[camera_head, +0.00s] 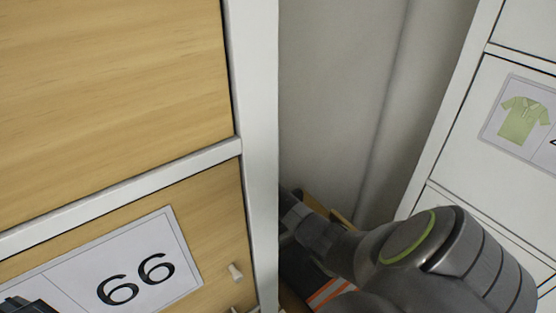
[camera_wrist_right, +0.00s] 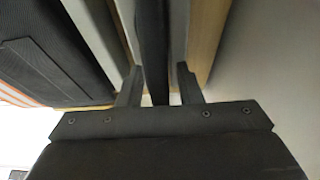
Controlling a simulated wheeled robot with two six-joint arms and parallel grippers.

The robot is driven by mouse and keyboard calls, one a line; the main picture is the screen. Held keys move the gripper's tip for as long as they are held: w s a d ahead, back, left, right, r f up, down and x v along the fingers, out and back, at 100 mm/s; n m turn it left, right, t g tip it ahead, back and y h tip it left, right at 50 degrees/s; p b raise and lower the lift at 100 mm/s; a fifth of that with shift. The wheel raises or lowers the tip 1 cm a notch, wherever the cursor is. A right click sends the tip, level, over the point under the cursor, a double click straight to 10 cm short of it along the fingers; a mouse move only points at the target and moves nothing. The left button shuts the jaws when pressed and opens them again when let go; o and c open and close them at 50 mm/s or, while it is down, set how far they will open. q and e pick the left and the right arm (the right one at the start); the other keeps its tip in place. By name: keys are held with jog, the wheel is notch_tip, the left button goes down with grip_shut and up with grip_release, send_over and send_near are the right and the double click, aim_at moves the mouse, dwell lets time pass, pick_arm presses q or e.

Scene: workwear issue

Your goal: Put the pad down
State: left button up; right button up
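A dark, thin slab, which looks like the pad (camera_wrist_right: 153,45), stands on edge between the two fingers of my right gripper (camera_wrist_right: 160,78) in the right wrist view. The fingers are apart, with a narrow gap visible on the right side of the slab, so they do not look closed on it. In the head view my right arm reaches down behind a white post, and its gripper is mostly hidden there. A small dark part at the lower left corner of the head view looks like my left arm or gripper, mostly out of frame.
A wooden front with a label reading 66 (camera_head: 135,285) and a white post (camera_head: 252,120) stand close on the left. White drawers with a green shirt label (camera_head: 520,120) stand on the right. Dark fabric with orange stripes (camera_head: 330,292) lies below my right arm.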

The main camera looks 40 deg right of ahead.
jog(key=shift+o, duration=0.2)
jog(key=b+v, duration=0.1)
jog(key=v, duration=1.1)
jog(key=shift+r, duration=0.2)
jog(key=shift+w, duration=0.1)
